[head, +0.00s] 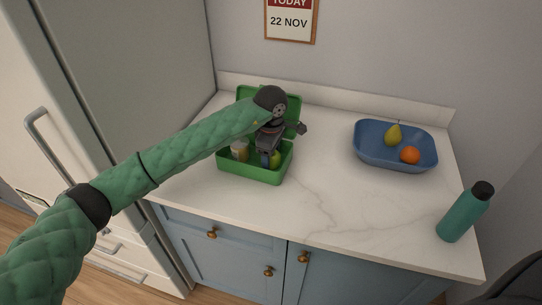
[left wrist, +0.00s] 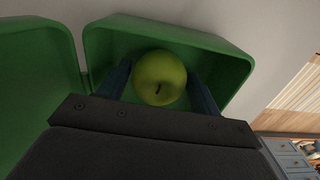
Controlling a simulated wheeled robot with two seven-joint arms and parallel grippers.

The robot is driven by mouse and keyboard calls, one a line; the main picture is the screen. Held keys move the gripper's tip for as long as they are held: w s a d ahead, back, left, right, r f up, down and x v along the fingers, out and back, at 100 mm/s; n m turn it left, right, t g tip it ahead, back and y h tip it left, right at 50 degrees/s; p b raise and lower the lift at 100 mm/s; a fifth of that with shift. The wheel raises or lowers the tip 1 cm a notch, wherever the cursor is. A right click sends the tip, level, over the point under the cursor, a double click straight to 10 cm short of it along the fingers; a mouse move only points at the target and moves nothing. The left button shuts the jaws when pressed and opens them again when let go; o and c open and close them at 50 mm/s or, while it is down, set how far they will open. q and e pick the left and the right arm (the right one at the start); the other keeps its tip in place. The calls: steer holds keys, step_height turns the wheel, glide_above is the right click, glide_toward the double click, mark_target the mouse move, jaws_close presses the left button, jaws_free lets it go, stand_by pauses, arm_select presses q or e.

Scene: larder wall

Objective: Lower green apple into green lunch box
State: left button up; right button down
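The green lunch box (head: 253,176) stands open on the counter at centre, its lid raised at the back. My left gripper (head: 269,161) reaches down over its right part. It is shut on the green apple (left wrist: 160,78), with one finger on each side in the left wrist view (left wrist: 160,85). In the head view the apple (head: 276,160) shows partly behind the fingers, inside the box outline; whether it touches the floor cannot be told. The green box walls (left wrist: 240,62) surround it in the left wrist view. My right gripper is not in view.
A blue tray (head: 398,163) with a pear (head: 393,135) and an orange (head: 410,155) stands right. A teal bottle (head: 464,214) stands near the right front edge. The counter between is clear.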

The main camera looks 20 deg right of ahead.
arm_select(q)
steer(key=shift+o, duration=0.6)
